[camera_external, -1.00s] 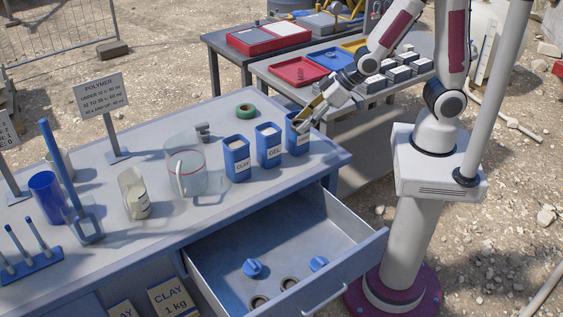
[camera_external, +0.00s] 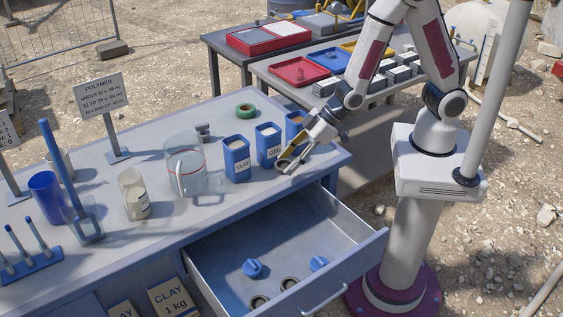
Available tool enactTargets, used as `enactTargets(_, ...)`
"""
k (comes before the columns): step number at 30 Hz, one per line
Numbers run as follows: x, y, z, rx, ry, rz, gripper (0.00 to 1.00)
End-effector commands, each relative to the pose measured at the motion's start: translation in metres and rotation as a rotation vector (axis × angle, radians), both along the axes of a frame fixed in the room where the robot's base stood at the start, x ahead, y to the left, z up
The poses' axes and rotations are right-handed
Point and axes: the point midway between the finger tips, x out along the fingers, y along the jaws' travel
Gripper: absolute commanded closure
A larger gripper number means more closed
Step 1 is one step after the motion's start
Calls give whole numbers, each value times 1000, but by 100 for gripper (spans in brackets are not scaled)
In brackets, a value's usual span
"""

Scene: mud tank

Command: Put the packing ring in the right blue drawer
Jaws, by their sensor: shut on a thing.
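My gripper (camera_external: 287,164) is low over the front right part of the blue-grey bench, in front of the labelled blue tubs. It is shut on a small ring-like dark thing, which looks like a packing ring (camera_external: 283,164); the fingers partly hide it. The right blue drawer (camera_external: 225,247) is pulled open below the bench's front edge, nearer the camera than my gripper. Inside it lie two dark rings (camera_external: 289,283) near the front and two blue knobbed parts (camera_external: 253,268). Much of its grey-blue floor is bare.
Three blue tubs (camera_external: 236,160) stand behind and beside my gripper; my gripper partly hides the right one. Trays (camera_external: 300,72) lie on the back table.

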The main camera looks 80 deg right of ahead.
Motion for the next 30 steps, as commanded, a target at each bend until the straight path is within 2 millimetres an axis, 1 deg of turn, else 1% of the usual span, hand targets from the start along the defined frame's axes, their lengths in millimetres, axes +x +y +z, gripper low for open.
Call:
enactTargets(1, 0, 8, -7, 0, 3, 18, 75)
enactTargets(3, 0, 19, -15, 1, 2, 43, 75)
enactTargets(15, -8, 72, -59, 17, 6, 163, 75)
enactTargets(30, -15, 121, -116, 19, 8, 276, 75)
